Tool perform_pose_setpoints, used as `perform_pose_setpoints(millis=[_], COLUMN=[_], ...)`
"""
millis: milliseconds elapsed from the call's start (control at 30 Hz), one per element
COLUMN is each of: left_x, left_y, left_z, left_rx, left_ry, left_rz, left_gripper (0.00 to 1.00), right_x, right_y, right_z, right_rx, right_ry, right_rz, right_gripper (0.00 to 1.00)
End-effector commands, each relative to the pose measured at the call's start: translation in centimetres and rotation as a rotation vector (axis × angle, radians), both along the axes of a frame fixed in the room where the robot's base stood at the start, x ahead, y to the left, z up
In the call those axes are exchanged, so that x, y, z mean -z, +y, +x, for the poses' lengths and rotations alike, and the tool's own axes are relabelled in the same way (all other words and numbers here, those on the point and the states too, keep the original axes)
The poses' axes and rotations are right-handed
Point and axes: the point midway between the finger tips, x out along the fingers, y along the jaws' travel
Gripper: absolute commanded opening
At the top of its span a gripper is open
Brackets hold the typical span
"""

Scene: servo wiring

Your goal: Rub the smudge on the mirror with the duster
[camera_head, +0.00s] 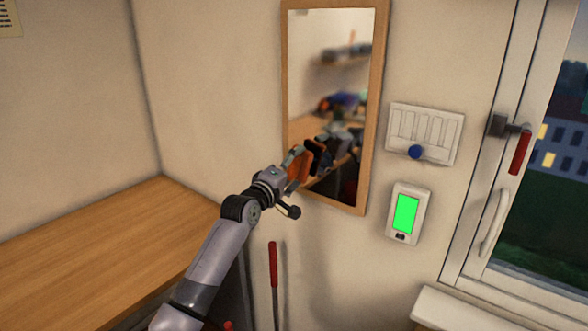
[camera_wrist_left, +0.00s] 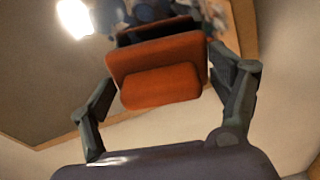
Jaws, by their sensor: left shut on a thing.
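The mirror (camera_head: 334,55) in a wooden frame hangs on the wall. It reflects a shelf, a bench and parts of me. My left gripper (camera_head: 297,160) is at the mirror's lower left, shut on the orange duster (camera_head: 299,169). A dark pad shows on the duster's mirror side. In the left wrist view the duster (camera_wrist_left: 160,87) sits between the fingers of my left gripper (camera_wrist_left: 158,75), with the mirror (camera_wrist_left: 48,80) behind it. I cannot tell whether the pad touches the glass. I cannot make out the smudge. My right gripper is out of view.
Right of the mirror are a white panel (camera_head: 432,125) with a blue knob (camera_head: 416,152) and a green-screen device (camera_head: 405,214). A window (camera_head: 500,215) stands farther right. A wooden counter (camera_head: 90,235) is at left. A red-handled rod (camera_head: 273,264) stands below the mirror.

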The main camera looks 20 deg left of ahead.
Motion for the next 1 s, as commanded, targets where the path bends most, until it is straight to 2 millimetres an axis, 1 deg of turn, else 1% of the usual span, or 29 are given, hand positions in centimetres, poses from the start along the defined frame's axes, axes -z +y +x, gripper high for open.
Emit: perform_pose_setpoints(millis=[867, 1000], left_x=[0.0, -0.2], left_y=[-0.6, -0.9], left_z=[1.7, 1.6], left_rx=[0.0, 0.001], left_ry=[-0.001, 0.0], left_rz=[-0.001, -0.001], left_gripper=[0.54, 0.54], right_x=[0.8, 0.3], right_y=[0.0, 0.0], right_z=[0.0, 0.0], right_rx=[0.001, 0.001], right_ry=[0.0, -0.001], right_rz=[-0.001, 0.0], right_gripper=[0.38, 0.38])
